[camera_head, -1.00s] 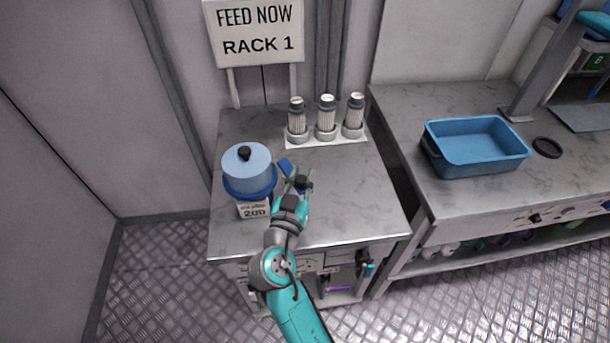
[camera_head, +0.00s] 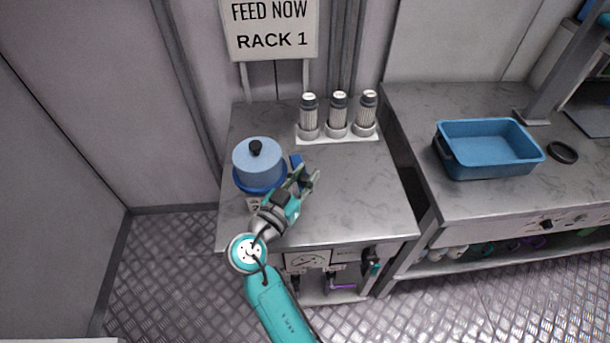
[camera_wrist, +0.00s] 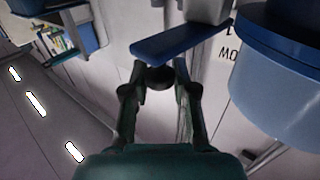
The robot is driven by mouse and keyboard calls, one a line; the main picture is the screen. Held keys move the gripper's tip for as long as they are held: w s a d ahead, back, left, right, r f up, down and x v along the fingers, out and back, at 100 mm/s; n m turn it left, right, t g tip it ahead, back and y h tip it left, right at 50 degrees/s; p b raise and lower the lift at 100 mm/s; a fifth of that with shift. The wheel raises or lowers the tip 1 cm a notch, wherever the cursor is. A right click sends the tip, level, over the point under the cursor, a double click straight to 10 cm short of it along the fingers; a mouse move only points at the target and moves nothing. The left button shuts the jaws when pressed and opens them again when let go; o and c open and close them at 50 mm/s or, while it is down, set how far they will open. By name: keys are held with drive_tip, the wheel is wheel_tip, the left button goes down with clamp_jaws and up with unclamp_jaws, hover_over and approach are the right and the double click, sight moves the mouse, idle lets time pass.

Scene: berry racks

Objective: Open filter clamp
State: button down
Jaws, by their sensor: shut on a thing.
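The filter housing is a blue pot-like cylinder (camera_head: 258,160) with a black knob on top, standing on the left of the steel table. Its darker blue band shows below the lid. A small blue clamp lever (camera_head: 297,161) sticks out at its right side. In the wrist view the lever (camera_wrist: 180,40) is a flat blue bar at the fingertips, and the housing (camera_wrist: 290,90) fills the right. My gripper (camera_head: 305,180) is right of the housing, at the lever. Its fingers (camera_wrist: 160,78) close around a dark round piece under the lever; the exact contact is partly hidden.
Three filter cartridges (camera_head: 338,115) stand in holders at the back of the table (camera_head: 375,205). A blue tray (camera_head: 488,150) and a black ring (camera_head: 563,152) are on the right-hand bench. The table's front right is clear. A wall stands close on the left.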

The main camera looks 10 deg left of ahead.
drive_tip(key=c, duration=0.9)
unclamp_jaws()
drive_tip(key=shift+f, duration=0.1)
drive_tip(key=v, duration=1.2)
drive_tip(key=shift+s+a, duration=0.1)
